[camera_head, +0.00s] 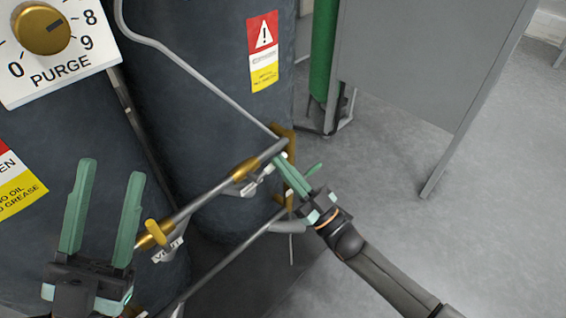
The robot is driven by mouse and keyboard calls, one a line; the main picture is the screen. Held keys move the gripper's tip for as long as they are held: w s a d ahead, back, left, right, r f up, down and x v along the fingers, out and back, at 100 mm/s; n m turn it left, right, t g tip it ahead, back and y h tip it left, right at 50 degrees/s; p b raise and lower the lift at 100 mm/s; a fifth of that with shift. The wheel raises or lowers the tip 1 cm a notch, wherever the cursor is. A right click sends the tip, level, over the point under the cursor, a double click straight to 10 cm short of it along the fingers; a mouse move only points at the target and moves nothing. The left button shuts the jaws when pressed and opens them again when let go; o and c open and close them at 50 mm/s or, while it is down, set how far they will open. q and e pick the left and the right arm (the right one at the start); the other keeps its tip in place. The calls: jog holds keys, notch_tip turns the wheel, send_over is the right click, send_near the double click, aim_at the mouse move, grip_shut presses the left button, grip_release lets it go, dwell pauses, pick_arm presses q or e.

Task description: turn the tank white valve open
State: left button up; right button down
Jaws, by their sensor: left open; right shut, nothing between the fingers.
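Dark grey tanks (190,110) fill the left and middle, with metal pipes and brass fittings (243,169) low in front of them. A small whitish lever-like part (240,188) hangs under the upper pipe, and another pale part (168,250) with dark marks sits lower left by a yellow handle (155,232). I cannot tell which is the tank white valve. My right gripper (280,160) is shut and empty, its fingertips over the brass fitting at the pipe's right end; contact is unclear. My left gripper (111,168) is open and empty, pointing up in front of the left tank.
A white PURGE dial panel (88,52) with a brass knob (41,30) is at the upper left. A green cylinder (323,50) and a grey cabinet panel (425,60) stand behind at right. Grey floor (480,220) at the right is clear.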

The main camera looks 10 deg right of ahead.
jog(key=shift+f+m+h, duration=0.25)
jog(key=shift+m+h, duration=0.15)
jog(key=shift+m, duration=0.3)
jog(key=shift+r, duration=0.1)
